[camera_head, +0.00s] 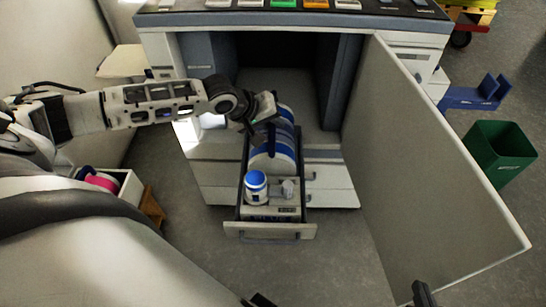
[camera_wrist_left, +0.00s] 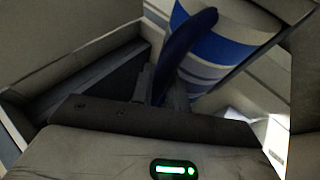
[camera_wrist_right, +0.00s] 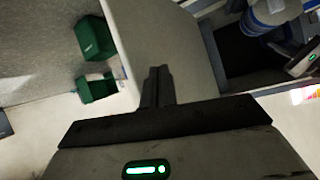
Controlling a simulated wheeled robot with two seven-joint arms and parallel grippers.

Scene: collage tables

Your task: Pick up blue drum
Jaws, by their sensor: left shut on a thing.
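The blue drum (camera_head: 272,158), banded in blue and white, lies in the pulled-out drawer below the open machine bay. My left gripper (camera_head: 258,116) reaches over its far end and is shut on it. In the left wrist view, a dark blue curved edge (camera_wrist_left: 187,45) of the drum rises between the fingers (camera_wrist_left: 162,92), with its striped side behind. Part of the drum's far end is hidden by my gripper. My right gripper (camera_head: 424,293) is near the bottom edge of the head view. In the right wrist view, its fingers (camera_wrist_right: 157,87) are together and empty.
A jar with a blue lid (camera_head: 256,187) and a small grey part (camera_head: 288,190) stand at the drawer's front (camera_head: 270,230). A large open door panel (camera_head: 430,160) is at the right, with a green bin (camera_head: 497,153) beyond it. A white box (camera_head: 122,187) stands at left.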

